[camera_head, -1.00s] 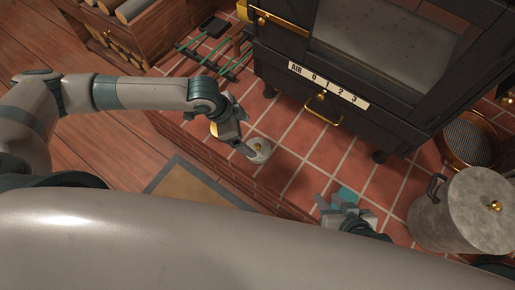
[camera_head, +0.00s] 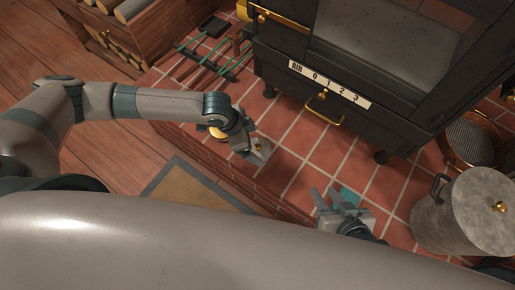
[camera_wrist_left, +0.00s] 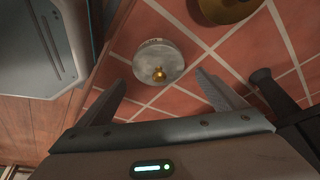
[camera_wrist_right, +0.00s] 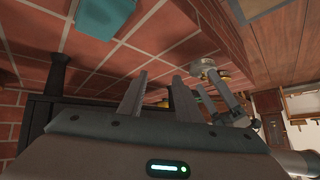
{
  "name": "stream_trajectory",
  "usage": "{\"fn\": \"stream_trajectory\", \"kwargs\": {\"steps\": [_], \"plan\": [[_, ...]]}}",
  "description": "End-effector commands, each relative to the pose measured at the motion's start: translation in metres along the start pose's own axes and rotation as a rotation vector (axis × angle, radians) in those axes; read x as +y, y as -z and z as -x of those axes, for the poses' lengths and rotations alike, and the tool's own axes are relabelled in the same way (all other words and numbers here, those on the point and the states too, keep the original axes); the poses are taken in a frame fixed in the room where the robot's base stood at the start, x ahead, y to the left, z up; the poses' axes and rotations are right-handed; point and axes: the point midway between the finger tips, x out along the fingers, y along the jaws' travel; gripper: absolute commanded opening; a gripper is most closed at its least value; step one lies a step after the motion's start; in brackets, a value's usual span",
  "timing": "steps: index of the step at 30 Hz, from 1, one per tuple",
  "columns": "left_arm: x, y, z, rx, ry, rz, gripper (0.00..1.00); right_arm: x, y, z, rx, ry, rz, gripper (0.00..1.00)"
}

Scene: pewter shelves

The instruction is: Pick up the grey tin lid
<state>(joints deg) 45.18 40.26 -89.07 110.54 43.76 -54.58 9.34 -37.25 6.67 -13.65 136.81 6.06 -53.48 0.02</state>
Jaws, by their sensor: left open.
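The grey tin lid (camera_head: 262,150), a small round piece with a brass knob, lies on the red tiles near the hearth's front edge. It shows clearly in the left wrist view (camera_wrist_left: 150,55), just beyond and between the fingertips. My left gripper (camera_head: 250,150) is open over it in the head view and partly covers it; the fingers (camera_wrist_left: 160,88) stand apart with nothing between them. My right gripper (camera_head: 335,198) is open and empty further right along the edge. Its spread fingers show in the right wrist view (camera_wrist_right: 158,85).
A black stove (camera_head: 330,85) stands behind on the tiles. A large grey lidded pot (camera_head: 455,215) and a brass-rimmed sieve (camera_head: 470,143) are at the right. A teal piece (camera_head: 349,196) lies by my right gripper. A brass object (camera_wrist_left: 228,8) lies near the lid. Fire tools (camera_head: 205,60) lie at the back left.

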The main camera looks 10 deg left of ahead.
Motion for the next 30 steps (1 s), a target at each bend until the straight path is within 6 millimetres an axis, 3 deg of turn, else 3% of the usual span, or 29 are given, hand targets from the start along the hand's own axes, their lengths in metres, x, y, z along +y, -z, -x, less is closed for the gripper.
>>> {"fn": "stream_trajectory", "kwargs": {"steps": [7, 23, 28, 30], "plan": [[0.001, -0.001, -0.025, -0.001, 0.000, 0.000, 0.90, -0.006, 0.021, -0.004, 0.115, 0.009, 0.015, 0.31], [0.001, -0.001, -0.027, -0.001, 0.001, 0.000, 0.90, -0.005, 0.024, -0.003, 0.129, 0.008, 0.019, 0.31], [0.001, -0.001, -0.027, -0.001, 0.001, 0.000, 0.52, -0.005, 0.024, -0.003, 0.129, 0.008, 0.019, 0.31], [0.001, -0.001, -0.027, -0.001, 0.001, 0.000, 0.51, -0.005, 0.024, -0.003, 0.129, 0.008, 0.019, 0.31]]}}
